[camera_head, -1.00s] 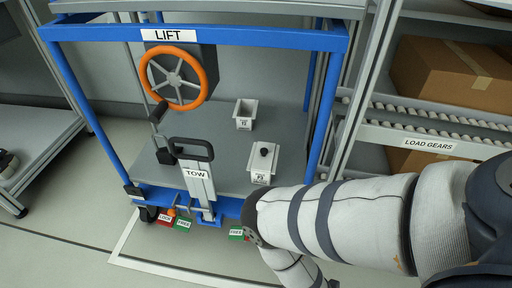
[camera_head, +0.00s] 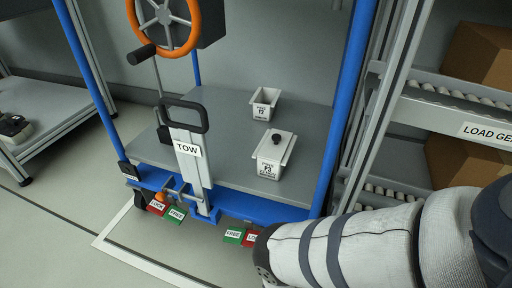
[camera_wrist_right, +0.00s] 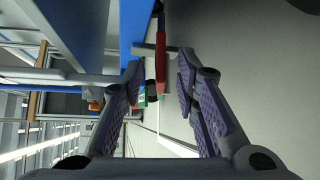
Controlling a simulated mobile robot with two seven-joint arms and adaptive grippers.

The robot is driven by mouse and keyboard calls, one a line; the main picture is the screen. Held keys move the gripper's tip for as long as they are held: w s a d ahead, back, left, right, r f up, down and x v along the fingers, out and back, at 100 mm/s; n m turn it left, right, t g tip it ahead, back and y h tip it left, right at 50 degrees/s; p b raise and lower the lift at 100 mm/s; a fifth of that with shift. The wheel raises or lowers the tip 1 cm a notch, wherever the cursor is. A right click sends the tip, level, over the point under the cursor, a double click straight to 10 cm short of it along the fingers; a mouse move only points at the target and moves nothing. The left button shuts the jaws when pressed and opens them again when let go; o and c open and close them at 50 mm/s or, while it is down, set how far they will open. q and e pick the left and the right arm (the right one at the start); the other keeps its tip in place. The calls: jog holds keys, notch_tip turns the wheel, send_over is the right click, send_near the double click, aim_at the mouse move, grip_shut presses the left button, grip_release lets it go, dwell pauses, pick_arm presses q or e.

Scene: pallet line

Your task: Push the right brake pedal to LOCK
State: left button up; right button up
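The right brake pedal shows in the head view as a green FREE plate (camera_head: 234,235) beside a red LOCK plate (camera_head: 251,239), low on the blue cart's front. My right arm partly covers the LOCK plate. In the right wrist view my right gripper (camera_wrist_right: 160,73) is open, fingers apart. A red bar (camera_wrist_right: 161,60) shows between and beyond the fingertips; I cannot tell whether they touch it. A green plate (camera_wrist_right: 141,98) shows past the left finger. My right gripper's fingers are hidden in the head view. My left gripper is not in view.
The left pedal has a red LOCK plate (camera_head: 157,207) and a green FREE plate (camera_head: 175,215). The TOW handle (camera_head: 187,149) stands above it. Two white bins, one open (camera_head: 264,104) and one lidded (camera_head: 273,155), sit on the deck. A roller rack (camera_head: 462,100) is at right.

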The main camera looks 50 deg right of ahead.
aim_at(244, 237)
jog(key=b+x, duration=0.1)
jog(key=x, duration=0.3)
jog(key=shift+w+d, duration=0.1)
grip_shut()
